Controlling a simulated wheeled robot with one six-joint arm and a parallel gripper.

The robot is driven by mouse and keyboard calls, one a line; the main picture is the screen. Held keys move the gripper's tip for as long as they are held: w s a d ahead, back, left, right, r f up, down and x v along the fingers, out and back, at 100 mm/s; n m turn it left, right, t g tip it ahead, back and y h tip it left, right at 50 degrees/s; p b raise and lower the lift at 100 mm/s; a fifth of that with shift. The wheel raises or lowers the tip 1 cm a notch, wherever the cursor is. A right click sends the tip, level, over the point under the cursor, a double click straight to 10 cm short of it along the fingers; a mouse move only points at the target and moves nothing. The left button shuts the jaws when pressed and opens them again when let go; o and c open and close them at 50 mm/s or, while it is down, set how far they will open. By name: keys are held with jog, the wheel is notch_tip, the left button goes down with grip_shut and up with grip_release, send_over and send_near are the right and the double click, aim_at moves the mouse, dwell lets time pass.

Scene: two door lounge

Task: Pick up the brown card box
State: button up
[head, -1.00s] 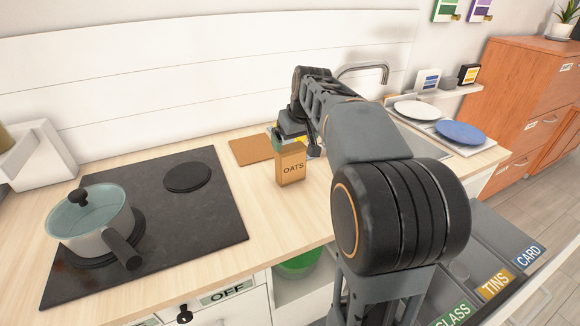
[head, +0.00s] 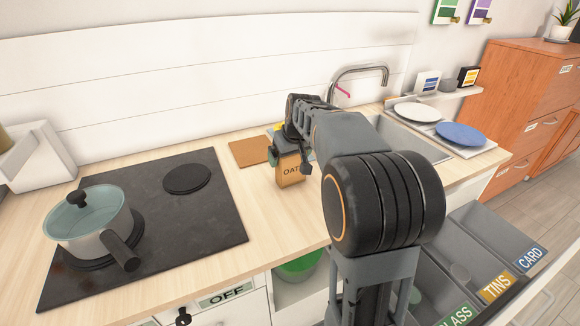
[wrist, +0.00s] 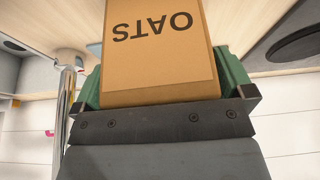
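The brown card box (head: 289,172), marked OATS, stands on the wooden counter to the right of the hob. In the wrist view the box (wrist: 160,55) fills the middle, its lettering upside down. My gripper (wrist: 165,80) is at the box, with a green finger pad on each side of it. The pads are very close to the box sides; I cannot tell whether they press on it. In the head view my gripper (head: 290,150) covers the upper part of the box, and the fingertips are hidden.
A brown board (head: 249,151) lies behind the box to the left. A pot (head: 90,225) stands on the black hob (head: 190,235). The sink and tap (head: 362,70) are to the right, with plates beyond. An open drawer (head: 510,235) with labelled bins is at the lower right.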

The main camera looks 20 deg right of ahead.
jog(key=c, duration=0.6)
jog(key=shift+o, duration=0.2)
